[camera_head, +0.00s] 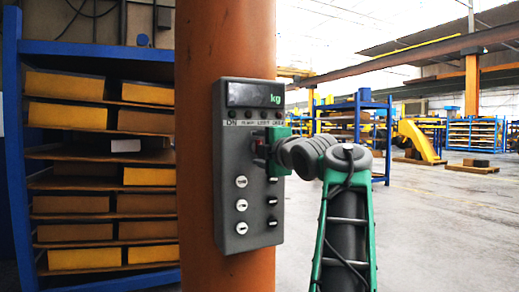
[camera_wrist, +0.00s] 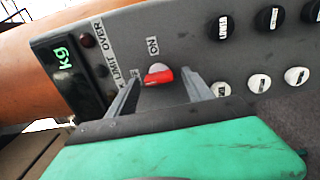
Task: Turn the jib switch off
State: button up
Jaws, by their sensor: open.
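A grey control box (camera_head: 232,222) is fixed to an orange column. A red-tipped switch (camera_wrist: 160,76) sticks out of its face beside the word "ON" in the wrist view; no word "jib" is readable. My gripper (camera_wrist: 160,82) is open, with one grey finger on each side of the red switch. I cannot tell whether either finger touches it. In the head view my gripper (camera_head: 264,148) is at the upper middle of the box and hides the switch there.
The box has a "kg" display (camera_head: 254,94) at its top, and white knobs (camera_head: 241,205) and black knobs (camera_head: 272,201) below my gripper. The orange column (camera_head: 197,150) stands behind it. A blue shelf rack (camera_head: 95,48) is on the left. Open floor lies to the right.

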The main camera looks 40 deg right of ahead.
jog(key=v, duration=0.7)
jog(key=shift+s, duration=0.4)
jog(key=shift+a, duration=0.15)
